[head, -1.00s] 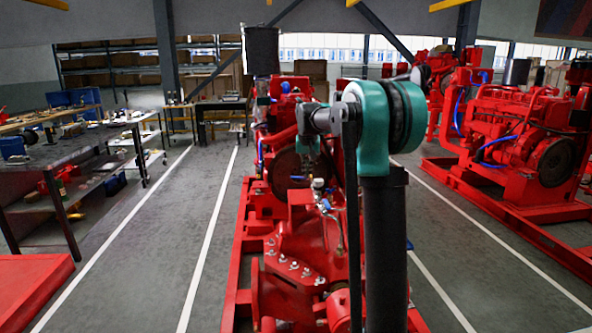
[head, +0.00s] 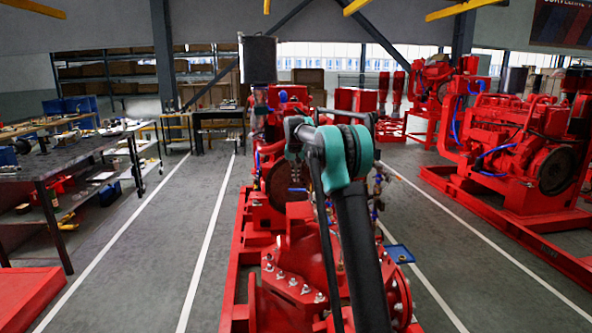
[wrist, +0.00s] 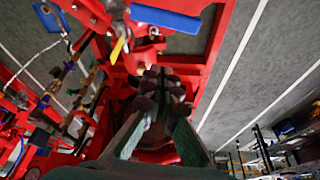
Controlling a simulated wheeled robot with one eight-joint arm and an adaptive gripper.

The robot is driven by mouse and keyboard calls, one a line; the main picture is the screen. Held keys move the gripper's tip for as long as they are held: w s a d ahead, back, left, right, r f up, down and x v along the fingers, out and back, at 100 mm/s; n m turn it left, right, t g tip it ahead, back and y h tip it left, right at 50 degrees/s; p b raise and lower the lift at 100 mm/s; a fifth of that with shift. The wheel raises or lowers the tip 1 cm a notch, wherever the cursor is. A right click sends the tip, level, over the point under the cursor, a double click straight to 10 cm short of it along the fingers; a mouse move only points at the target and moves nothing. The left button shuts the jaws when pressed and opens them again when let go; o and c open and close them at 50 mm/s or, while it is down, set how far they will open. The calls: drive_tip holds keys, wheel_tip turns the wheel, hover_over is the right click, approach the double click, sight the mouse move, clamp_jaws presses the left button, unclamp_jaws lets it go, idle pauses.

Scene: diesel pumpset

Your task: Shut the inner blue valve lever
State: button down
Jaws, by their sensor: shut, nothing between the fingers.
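In the wrist view a large blue lever handle (wrist: 165,19) lies across the top, beyond my fingertips and apart from them. A second, smaller blue handle (wrist: 46,18) is at the top left. I cannot tell for sure which one is the inner lever. My gripper (wrist: 161,88) is shut and empty, its fingers together over the red pumpset frame. In the head view my arm covers part of the red pumpset (head: 303,255), and my fingertips are not clear. Small blue parts (head: 376,204) show just right of my arm.
In the wrist view a yellow lever (wrist: 117,50) and pipes crowd the left side. In the head view a blue tray (head: 399,254) is right of the pumpset. A workbench (head: 75,160) is at left and another red engine (head: 520,150) at right. Floor lanes between are clear.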

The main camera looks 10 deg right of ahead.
drive_tip(key=shift+s+a+f, duration=0.15)
drive_tip(key=shift+s+f, duration=0.4)
drive_tip(key=shift+s, duration=0.25)
drive_tip(key=shift+s+a+f, duration=0.15)
drive_tip(key=shift+s+f, duration=0.4)
drive_tip(key=shift+s, duration=0.25)
drive_tip(key=shift+s, duration=0.1)
drive_tip(key=shift+s+a, duration=0.25)
drive_tip(key=shift+s, duration=0.35)
